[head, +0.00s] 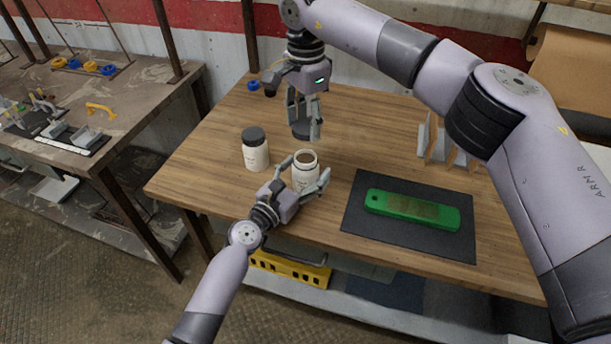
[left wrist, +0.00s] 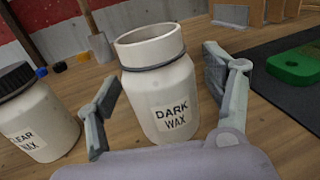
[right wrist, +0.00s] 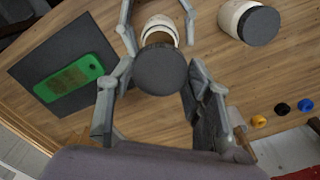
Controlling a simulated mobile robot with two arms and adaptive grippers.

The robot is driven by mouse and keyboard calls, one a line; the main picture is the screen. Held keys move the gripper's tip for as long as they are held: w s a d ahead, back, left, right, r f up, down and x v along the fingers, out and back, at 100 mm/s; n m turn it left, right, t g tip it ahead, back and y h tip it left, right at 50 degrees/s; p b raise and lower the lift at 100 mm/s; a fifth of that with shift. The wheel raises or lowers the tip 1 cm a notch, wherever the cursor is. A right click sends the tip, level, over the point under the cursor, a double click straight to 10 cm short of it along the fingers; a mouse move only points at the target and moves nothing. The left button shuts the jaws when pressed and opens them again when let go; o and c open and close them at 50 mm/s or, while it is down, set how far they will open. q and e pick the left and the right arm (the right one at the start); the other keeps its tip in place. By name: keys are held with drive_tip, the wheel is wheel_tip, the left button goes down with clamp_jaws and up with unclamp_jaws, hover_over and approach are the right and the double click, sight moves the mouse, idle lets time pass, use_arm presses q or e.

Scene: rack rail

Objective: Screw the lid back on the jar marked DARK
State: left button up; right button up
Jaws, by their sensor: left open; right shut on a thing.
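The white jar marked DARK WAX (left wrist: 170,95) stands upright and open on the wooden table; it also shows in the head view (head: 304,172). My left gripper (head: 306,181) is open, with one finger on either side of this jar and gaps visible in the left wrist view. My right gripper (head: 304,128) is shut on a dark round lid (right wrist: 160,70) and holds it above and a little behind the jar's mouth. In the right wrist view the lid covers part of the jar. A second white jar, marked CLEAR WAX (left wrist: 40,120), stands to the left with its dark lid on.
A dark mat (head: 355,222) with a green block (head: 412,209) lies right of the jar. Small blue, black and yellow round pieces (right wrist: 282,109) lie near the back edge. A second workbench (head: 130,90) is at the left.

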use_arm(q)
drive_tip(key=shift+d, duration=0.1)
drive_tip(key=shift+c, duration=0.2)
drive_tip(key=c, duration=1.7)
clamp_jaws()
use_arm(e)
hover_over(306, 160)
drive_tip(key=shift+f, duration=2.45)
